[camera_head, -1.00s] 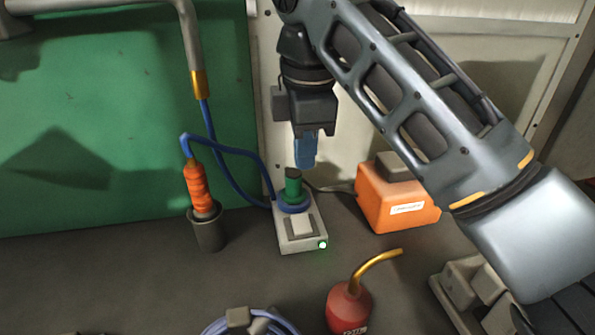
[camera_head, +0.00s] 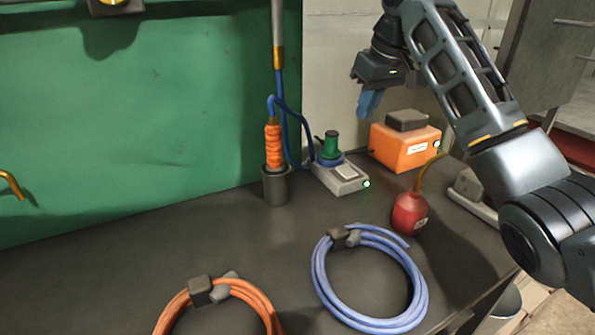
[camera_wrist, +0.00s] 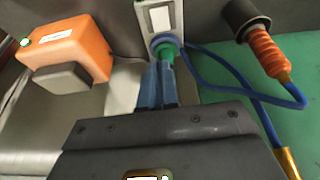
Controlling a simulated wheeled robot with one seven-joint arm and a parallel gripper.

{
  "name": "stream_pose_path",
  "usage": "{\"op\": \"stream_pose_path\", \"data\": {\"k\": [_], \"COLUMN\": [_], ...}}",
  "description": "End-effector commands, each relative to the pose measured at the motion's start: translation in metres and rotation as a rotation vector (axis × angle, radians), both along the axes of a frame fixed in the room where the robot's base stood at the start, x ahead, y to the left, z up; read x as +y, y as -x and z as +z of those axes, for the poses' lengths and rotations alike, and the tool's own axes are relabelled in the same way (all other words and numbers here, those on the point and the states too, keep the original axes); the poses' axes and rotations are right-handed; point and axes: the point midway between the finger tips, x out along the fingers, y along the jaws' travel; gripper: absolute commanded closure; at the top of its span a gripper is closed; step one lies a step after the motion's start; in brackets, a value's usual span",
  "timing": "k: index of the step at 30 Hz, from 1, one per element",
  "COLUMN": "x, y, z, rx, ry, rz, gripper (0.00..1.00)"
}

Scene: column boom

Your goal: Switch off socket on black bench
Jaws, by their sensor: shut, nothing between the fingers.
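The grey socket box (camera_head: 341,180) stands on the black bench (camera_head: 230,230), near the back panel. A green plug with a blue ring (camera_head: 330,148) sits in it, and a pale rocker switch is on its top. A green light glows at its front corner. The socket also shows at the top of the wrist view (camera_wrist: 160,22), with its switch facing the camera. My gripper (camera_head: 368,104) has blue fingers, is shut and empty, and hangs above and behind the socket, apart from it. In the wrist view the shut fingers (camera_wrist: 157,85) overlap the plug's lower end in the picture.
An orange box (camera_head: 405,148) with a dark top stands right of the socket. An orange-handled tool (camera_head: 273,148) with a blue cable stands in a dark holder to the left. A red oil can (camera_head: 409,213) and blue (camera_head: 415,285) and orange (camera_head: 262,305) cable coils lie in front.

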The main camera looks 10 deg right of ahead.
Motion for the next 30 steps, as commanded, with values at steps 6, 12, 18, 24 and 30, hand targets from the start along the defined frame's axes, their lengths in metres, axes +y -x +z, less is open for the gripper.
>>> {"op": "stream_pose_path", "data": {"k": [6, 12, 18, 24, 30], "x": [-0.008, -0.008, -0.006, -0.002, 0.002], "y": [0.0, -0.001, -0.006, -0.017, -0.029], "z": [0.0, -0.001, -0.017, -0.052, -0.089], "rx": [0.0, 0.0, 0.003, 0.004, 0.004], "ry": [-0.007, -0.006, -0.006, -0.005, -0.005], "rz": [-0.032, -0.029, -0.028, -0.027, -0.027], "gripper": [1.0, 1.0, 1.0, 1.0, 1.0]}}
